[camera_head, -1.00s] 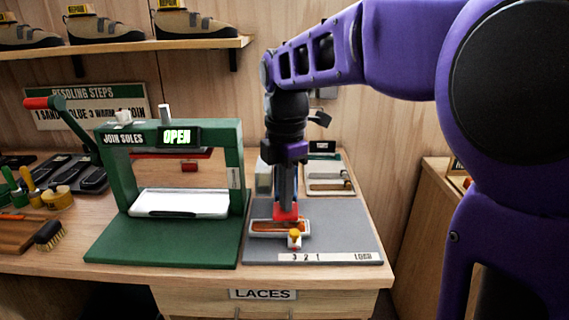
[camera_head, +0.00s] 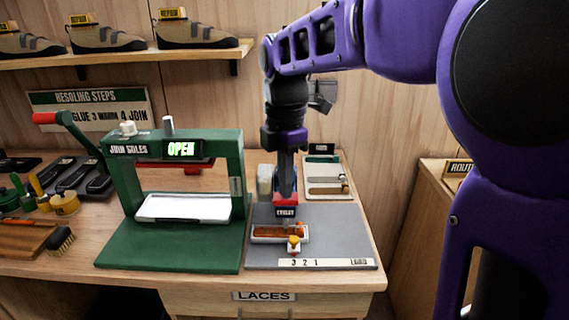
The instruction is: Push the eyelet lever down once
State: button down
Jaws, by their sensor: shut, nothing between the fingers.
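The eyelet press stands on the right half of the bench, largely hidden behind my arm. Its red part (camera_head: 286,198), which may be the lever, shows at my fingertips above a small dark label (camera_head: 286,211). My gripper (camera_head: 286,189) points straight down, shut and empty, just over the red part. I cannot tell whether they touch. In front of it a shallow tray (camera_head: 262,239) holding an orange-brown piece (camera_head: 290,229) sits on the grey base (camera_head: 335,230). A small yellow-topped peg (camera_head: 294,243) stands at the tray's front.
A green sole press (camera_head: 232,180) with an "OPEN" display stands close on the left. A light tray (camera_head: 325,165) with small parts lies behind right. Brushes and tools (camera_head: 62,240) lie far left. The grey base's right side is clear.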

notch_tip(320, 180, up, 5)
jog(key=p, duration=0.4)
jog(key=shift+r+p, duration=0.4)
jog(key=shift+r, duration=0.65)
